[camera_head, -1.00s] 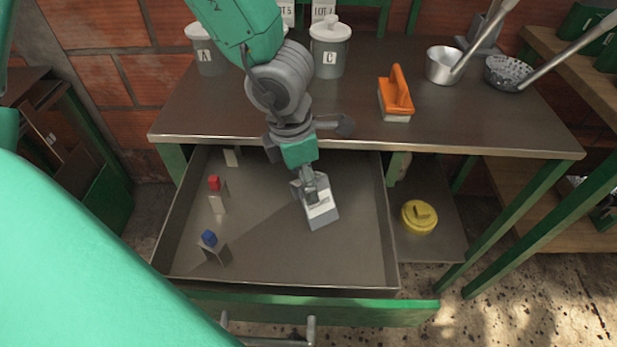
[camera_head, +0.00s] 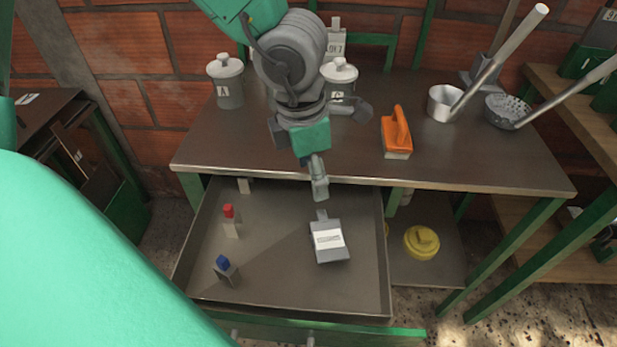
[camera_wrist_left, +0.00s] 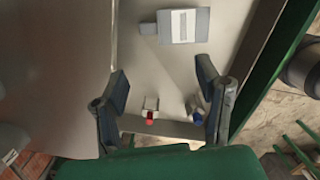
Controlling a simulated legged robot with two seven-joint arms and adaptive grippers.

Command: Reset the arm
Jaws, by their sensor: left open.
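My left gripper (camera_head: 319,188) is above the back part of the open drawer (camera_head: 284,300), just in front of the table edge. In the left wrist view its two fingers (camera_wrist_left: 165,98) are spread with nothing between them. A grey box with a white label (camera_head: 328,241) lies in the drawer, in front of and apart from the gripper. It also shows at the top of the left wrist view (camera_wrist_left: 183,25). My right gripper is not in view.
In the drawer stand a red-capped item (camera_head: 230,221) and a blue-capped item (camera_head: 226,270). On the table (camera_head: 290,150) are canister A (camera_head: 228,85), another lidded canister (camera_head: 339,78), an orange-handled brush (camera_head: 397,131), a pot (camera_head: 444,103) and a strainer (camera_head: 507,110). A yellow lid (camera_head: 421,242) lies on the lower shelf.

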